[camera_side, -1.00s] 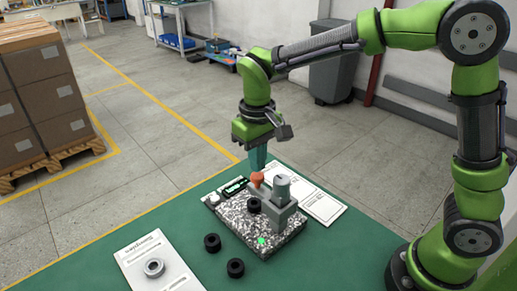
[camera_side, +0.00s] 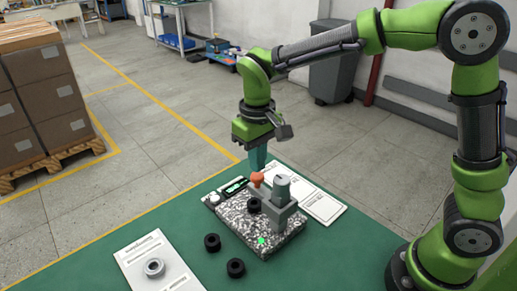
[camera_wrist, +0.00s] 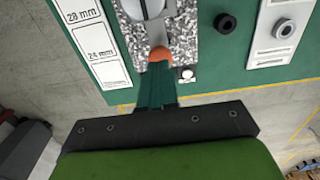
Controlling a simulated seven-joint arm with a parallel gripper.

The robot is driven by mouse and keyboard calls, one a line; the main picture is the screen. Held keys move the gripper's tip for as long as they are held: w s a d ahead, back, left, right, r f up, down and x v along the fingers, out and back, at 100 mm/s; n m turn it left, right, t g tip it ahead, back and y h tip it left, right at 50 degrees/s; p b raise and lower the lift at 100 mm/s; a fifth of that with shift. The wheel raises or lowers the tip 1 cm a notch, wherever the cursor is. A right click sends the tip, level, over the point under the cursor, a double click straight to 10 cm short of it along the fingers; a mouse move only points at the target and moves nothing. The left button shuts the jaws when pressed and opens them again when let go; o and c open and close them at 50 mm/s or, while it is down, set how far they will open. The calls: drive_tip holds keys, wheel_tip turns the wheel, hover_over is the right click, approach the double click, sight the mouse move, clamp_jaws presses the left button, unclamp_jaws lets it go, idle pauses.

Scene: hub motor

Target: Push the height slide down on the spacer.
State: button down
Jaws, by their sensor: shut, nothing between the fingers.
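The height gauge stands on a speckled stone base (camera_side: 235,222), with a grey column and arm (camera_side: 280,215) and an orange knob (camera_side: 257,179) on its slide. A black ring spacer (camera_side: 254,205) sits on the stone beside the column; whether the slide touches it is hidden. My gripper (camera_side: 257,171) is shut and empty, pointing down with its tips just above or at the orange knob. In the wrist view the closed fingers (camera_wrist: 158,68) reach the orange knob (camera_wrist: 159,54); I cannot tell if they touch.
Two loose black rings (camera_side: 212,242) (camera_side: 236,267) lie on the green table. A white sheet (camera_side: 140,255) bears a grey ring (camera_side: 154,267). Another sheet (camera_side: 322,208) lies behind the base, reading 28 mm and 24 mm in the wrist view (camera_wrist: 88,30). A small display (camera_side: 236,185) is beside the stone.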

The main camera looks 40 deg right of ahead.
sight(258, 177)
drive_tip(key=shift+f, duration=0.2)
idle(0.3)
drive_tip(key=shift+f, duration=2.4)
drive_tip(key=shift+r, duration=4.5)
drive_tip(key=shift+w, duration=0.15)
drive_tip(key=s+d+r+m+t+y, duration=0.1)
drive_tip(key=s+d+r+m+t, duration=0.1)
drive_tip(key=s+d, duration=0.3)
drive_tip(key=s+d+r+m+t+y, duration=0.1)
drive_tip(key=s+d+t, duration=0.3)
drive_tip(key=s, duration=0.6)
drive_tip(key=shift+s+d+r+m+t, duration=0.25)
drive_tip(key=shift+d+r+m+t, duration=0.15)
drive_tip(key=shift+r+m+t, duration=0.15)
